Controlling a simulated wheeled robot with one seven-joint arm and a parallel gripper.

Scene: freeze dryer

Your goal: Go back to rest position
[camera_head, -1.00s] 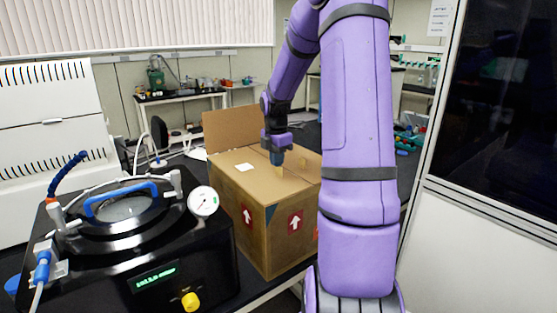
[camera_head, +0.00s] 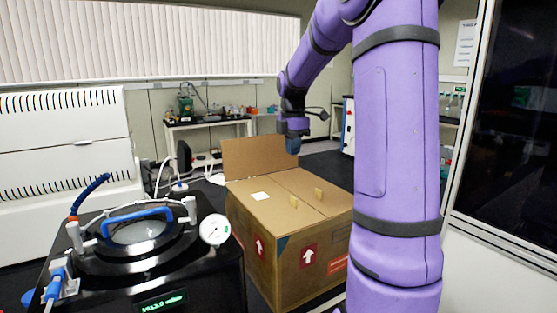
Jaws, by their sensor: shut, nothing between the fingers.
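My gripper (camera_head: 292,147) hangs from my purple arm near the middle of the head view, fingers pointing down. It is shut and empty. It appears above the back part of a cardboard box (camera_head: 285,262), apart from the box top. The box has one flap standing up at its back left, and its other top panels lie flat. My upper arm covers the right edge of the box.
A black freeze dryer (camera_head: 200,262) with a round lid, blue handle and dial gauge (camera_head: 214,230) stands front left. A white machine (camera_head: 60,165) is behind it. A dark glass-fronted cabinet (camera_head: 515,120) stands close on the right. A bench (camera_head: 207,122) with equipment is at the back.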

